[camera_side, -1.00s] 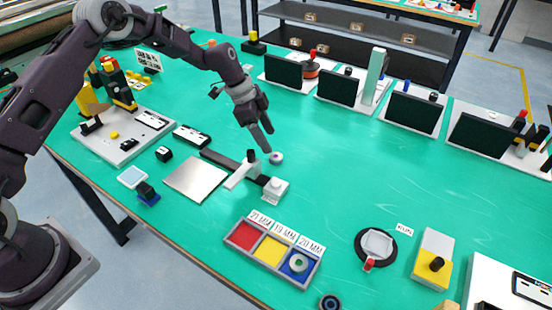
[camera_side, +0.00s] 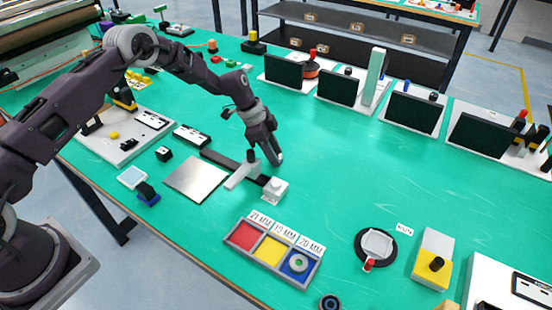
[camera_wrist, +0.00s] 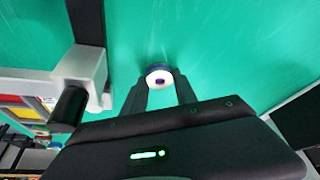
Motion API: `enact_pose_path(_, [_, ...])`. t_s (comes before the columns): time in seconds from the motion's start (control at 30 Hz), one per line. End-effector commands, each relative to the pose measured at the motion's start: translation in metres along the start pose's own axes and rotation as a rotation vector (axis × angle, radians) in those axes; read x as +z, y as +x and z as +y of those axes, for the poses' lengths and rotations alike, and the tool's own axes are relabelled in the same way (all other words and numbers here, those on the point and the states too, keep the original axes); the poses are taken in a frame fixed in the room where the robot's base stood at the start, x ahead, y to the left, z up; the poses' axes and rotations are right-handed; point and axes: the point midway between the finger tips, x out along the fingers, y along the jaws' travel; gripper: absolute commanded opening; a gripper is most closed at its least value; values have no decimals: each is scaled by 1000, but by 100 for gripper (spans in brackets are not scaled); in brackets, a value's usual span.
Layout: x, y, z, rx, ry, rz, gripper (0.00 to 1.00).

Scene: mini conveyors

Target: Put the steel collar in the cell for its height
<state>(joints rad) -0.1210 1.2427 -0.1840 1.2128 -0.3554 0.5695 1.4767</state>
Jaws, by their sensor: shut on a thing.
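The gripper also shows in the wrist view (camera_wrist: 158,88). A tray (camera_side: 236,246) holds red (camera_side: 245,235), yellow (camera_side: 271,250) and blue (camera_side: 290,268) cells with millimetre labels behind them. A grey ring (camera_side: 299,263) lies in the blue cell; the red and yellow cells look empty.
The measuring fixture (camera_side: 274,188), with a dark rail and grey blocks, stands just left of my gripper. A flat steel plate (camera_side: 196,178) lies further left. A round black-rimmed dish (camera_side: 360,250) and a dark ring (camera_side: 329,302) are near the front. The table's middle right is clear.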

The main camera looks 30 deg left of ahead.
Motion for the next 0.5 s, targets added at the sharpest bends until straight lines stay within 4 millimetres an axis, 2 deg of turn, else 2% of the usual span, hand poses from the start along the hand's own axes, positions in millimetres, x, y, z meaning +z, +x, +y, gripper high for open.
enact_pose_path(0.27, [-3,-7,-1,-1,0,1,0])
enact_pose_path(0.5, [-26,-62,-2,-5,2,2,0])
